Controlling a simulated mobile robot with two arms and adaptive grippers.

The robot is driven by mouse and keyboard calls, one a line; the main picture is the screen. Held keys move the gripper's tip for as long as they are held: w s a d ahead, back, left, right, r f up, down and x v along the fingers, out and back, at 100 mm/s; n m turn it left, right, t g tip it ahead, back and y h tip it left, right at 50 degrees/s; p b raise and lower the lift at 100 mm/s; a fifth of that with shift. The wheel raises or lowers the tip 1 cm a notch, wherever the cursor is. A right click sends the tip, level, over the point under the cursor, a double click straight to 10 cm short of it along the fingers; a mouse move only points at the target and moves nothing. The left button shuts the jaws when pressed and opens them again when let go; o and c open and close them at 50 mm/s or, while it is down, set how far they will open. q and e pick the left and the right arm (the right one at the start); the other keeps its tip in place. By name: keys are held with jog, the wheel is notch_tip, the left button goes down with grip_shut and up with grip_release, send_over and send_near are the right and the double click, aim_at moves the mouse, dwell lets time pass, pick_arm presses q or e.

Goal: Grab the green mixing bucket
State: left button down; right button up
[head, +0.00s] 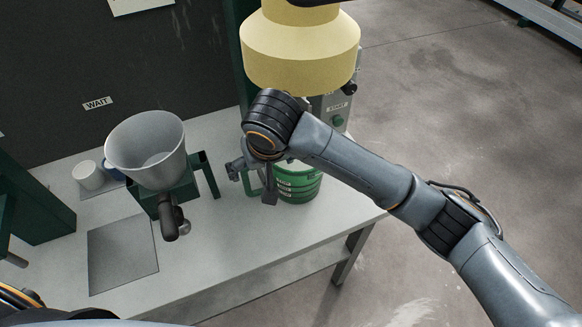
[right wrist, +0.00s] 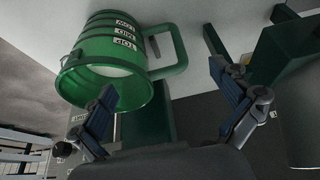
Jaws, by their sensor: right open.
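The green mixing bucket (head: 299,184) stands on the workbench in the head view, below the yellow machine and partly hidden by my right arm. In the right wrist view the bucket (right wrist: 108,75) shows its open rim, white labels on its side and a green loop handle (right wrist: 178,52) pointing right. My right gripper (head: 253,178) is open beside the bucket on its handle side. In the right wrist view its fingers (right wrist: 162,76) are spread, with one overlapping the bucket's rim and the handle between them in the picture. Contact cannot be told. My left gripper is not in view.
A grey funnel-like vessel (head: 148,145) on a green stand is left of the bucket. A white cup (head: 88,175) stands beyond it. A dark flat plate (head: 122,254) lies on the workbench (head: 235,250). The yellow machine (head: 300,50) overhangs the bucket. The bench front is clear.

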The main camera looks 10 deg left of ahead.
jog(key=w+a+f, duration=0.1)
jog(key=w+a+f+p, duration=0.1)
jog(key=w+f, duration=0.1)
jog(key=w+a+f, duration=0.1)
jog(key=shift+w+f+p, duration=0.35)
jog(key=shift+p, duration=0.05)
jog(key=c, duration=1.7)
jog(key=shift+w+r, duration=0.1)
jog(key=shift+r, duration=0.1)
jog(key=shift+c, duration=0.8)
